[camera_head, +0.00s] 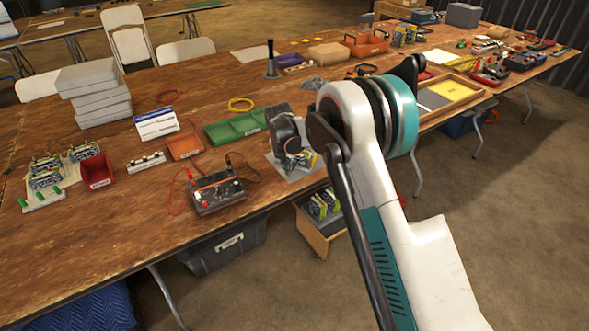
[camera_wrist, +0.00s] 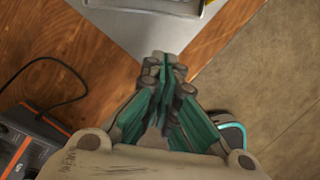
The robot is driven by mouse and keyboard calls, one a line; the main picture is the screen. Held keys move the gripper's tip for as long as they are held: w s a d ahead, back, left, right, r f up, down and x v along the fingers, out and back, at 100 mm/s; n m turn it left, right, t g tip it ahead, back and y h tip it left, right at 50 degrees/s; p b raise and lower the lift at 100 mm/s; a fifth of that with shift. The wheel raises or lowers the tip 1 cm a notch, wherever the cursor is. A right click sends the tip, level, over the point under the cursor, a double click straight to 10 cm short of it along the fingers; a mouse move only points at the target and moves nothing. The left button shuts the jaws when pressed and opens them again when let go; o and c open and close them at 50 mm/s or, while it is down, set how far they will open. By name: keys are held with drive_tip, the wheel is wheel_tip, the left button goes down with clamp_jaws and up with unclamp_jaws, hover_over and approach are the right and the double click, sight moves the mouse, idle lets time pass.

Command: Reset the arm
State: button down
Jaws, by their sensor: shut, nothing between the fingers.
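My gripper (camera_wrist: 165,68) shows in the wrist view with its teal and grey fingers together and nothing between them. It is over a grey mat (camera_wrist: 150,30) near the table's front edge. In the head view my white and teal arm reaches over the table's front edge. The dark wrist end stands above the same mat (camera_head: 283,170), and the fingers cannot be made out there. A green circuit board (camera_head: 305,158) shows beside the wrist end, partly hidden.
A black and orange meter (camera_head: 216,192) with leads stands left of the mat; it also shows in the wrist view (camera_wrist: 30,140). A green tray (camera_head: 236,129) and an orange tray (camera_head: 185,146) lie behind. Open floor lies right.

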drive_tip(key=s+d+r+m, duration=0.2)
drive_tip(key=s+r, duration=0.1)
drive_tip(key=r, duration=0.4)
drive_tip(key=s+d+r+m+t+p, duration=0.1)
drive_tip(key=s+d+r+m, duration=0.15)
drive_tip(key=r, duration=0.35)
drive_tip(key=s+d+r+m, duration=0.2)
drive_tip(key=r+m, duration=0.1)
drive_tip(key=r, duration=0.4)
drive_tip(key=s+d+r+m+t+y, duration=0.1)
drive_tip(key=s+d+r+m, duration=0.55)
drive_tip(key=s+r, duration=0.3)
drive_tip(key=s+d+m+t, duration=0.1)
drive_tip(key=s+d+m, duration=0.2)
drive_tip(key=s+m, duration=0.2)
drive_tip(key=s+d+f+m+t, duration=0.1)
drive_tip(key=s+d+m, duration=0.2)
drive_tip(key=s, duration=0.9)
drive_tip(key=s+d+m, duration=0.3)
drive_tip(key=s+m, duration=0.5)
drive_tip(key=s, duration=0.1)
drive_tip(key=shift+s+d+f+t, duration=0.25)
drive_tip(key=shift+d+f+t, duration=0.1)
drive_tip(key=shift+d+t, duration=0.05)
